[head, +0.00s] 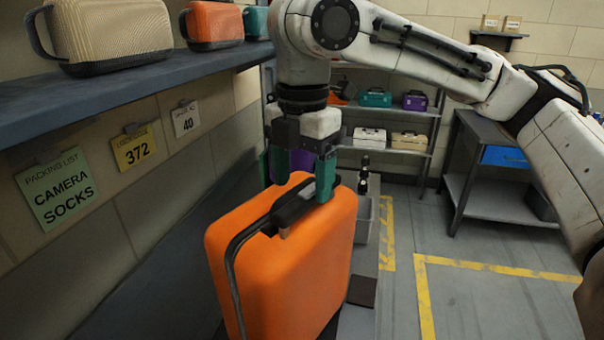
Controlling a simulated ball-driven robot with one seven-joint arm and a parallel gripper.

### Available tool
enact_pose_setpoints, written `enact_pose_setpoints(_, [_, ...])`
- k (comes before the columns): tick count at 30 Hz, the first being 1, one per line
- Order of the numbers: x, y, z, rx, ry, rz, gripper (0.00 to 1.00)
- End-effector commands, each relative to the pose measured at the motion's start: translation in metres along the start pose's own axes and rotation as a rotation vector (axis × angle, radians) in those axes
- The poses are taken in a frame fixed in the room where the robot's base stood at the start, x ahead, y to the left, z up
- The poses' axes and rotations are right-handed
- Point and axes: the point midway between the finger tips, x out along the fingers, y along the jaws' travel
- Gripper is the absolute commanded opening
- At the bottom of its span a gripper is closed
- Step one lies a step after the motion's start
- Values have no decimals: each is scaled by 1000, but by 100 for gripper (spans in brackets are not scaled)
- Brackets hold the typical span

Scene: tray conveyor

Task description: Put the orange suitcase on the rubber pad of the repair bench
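The orange suitcase (290,270) stands upright, slightly turned, in the lower middle of the head view, with a black handle and dark seam. My gripper (303,185) is directly above it, pointing down. Its two green fingers are apart at the suitcase's top, one on each side of the handle (293,205). I cannot tell whether they touch it. A grey bench surface (354,322) shows at the suitcase's right, with a dark flat patch (362,291) that may be the rubber pad. The suitcase hides much of that surface and what lies under it.
A shelf (130,90) at upper left holds a beige case (110,35) and another orange case (214,22). A grey bin (362,222) and a dark upright object (363,178) are behind the suitcase. A workbench with a blue drawer (505,157) stands right; yellow-marked floor is clear.

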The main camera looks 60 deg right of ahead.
Motion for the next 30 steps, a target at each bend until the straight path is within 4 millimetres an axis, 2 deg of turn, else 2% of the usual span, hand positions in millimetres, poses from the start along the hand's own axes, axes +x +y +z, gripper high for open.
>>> enact_pose_setpoints(6, [-2,0,0,0,0,0,71])
enact_pose_setpoints(10, [-13,1,0,1,1,1,71])
enact_pose_setpoints(22, [-90,1,0,0,0,2,71])
enact_pose_setpoints(25, [-105,0,0,1,-2,0,71])
enact_pose_setpoints(30, [-118,0,0,0,-1,0,71])
